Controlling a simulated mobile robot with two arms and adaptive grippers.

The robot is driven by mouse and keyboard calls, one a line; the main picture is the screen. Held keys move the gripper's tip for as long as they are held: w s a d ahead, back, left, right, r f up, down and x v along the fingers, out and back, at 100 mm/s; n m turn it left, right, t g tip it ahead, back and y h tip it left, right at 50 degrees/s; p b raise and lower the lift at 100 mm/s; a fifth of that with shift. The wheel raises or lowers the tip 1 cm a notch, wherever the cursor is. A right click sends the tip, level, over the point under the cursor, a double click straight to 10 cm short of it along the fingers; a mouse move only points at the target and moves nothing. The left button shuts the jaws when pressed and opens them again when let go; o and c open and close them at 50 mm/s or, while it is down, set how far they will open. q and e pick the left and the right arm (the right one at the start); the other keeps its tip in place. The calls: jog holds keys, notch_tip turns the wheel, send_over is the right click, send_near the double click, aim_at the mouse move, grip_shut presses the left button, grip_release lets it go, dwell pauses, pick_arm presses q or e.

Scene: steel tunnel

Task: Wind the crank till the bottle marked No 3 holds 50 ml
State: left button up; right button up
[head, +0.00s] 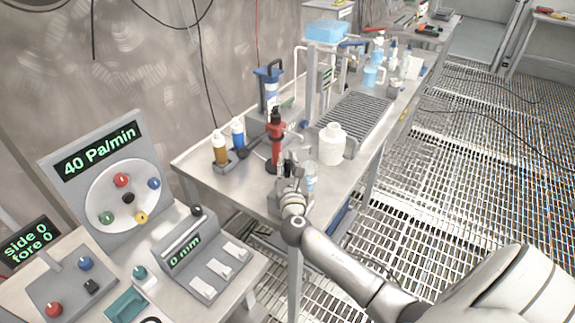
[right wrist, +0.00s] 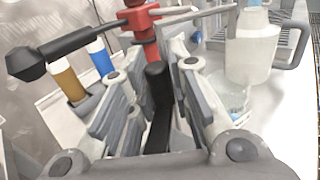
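A red upright device (head: 275,140) with a black top stands on the steel bench. In the right wrist view its red body (right wrist: 140,22) has a black arm ending in a knob (right wrist: 25,64) on the left. My right gripper (head: 289,170) is at the near side of this device. In the right wrist view a black upright handle (right wrist: 157,90) stands between my right fingers (right wrist: 158,85); whether they press on it is unclear. A clear vessel (head: 310,178) stands close to the right of the gripper. No marking No 3 is readable. My left gripper is out of view.
A white bottle (head: 332,145) stands to the right of the red device. Brown (head: 220,150) and blue (head: 238,133) bottles stand in a holder on the left. A control console (head: 130,230) is at the front left. A drain grate (head: 355,112) lies farther back.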

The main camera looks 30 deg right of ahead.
grip_shut()
jog(key=shift+s+d+m+g+h, duration=0.1)
jog(key=shift+s+m+g+h, duration=0.05)
jog(key=shift+m+g+h, duration=0.65)
jog(key=o, duration=0.6)
grip_release()
jog(key=shift+o, duration=0.2)
jog(key=v, duration=1.2)
jog(key=shift+f, duration=0.2)
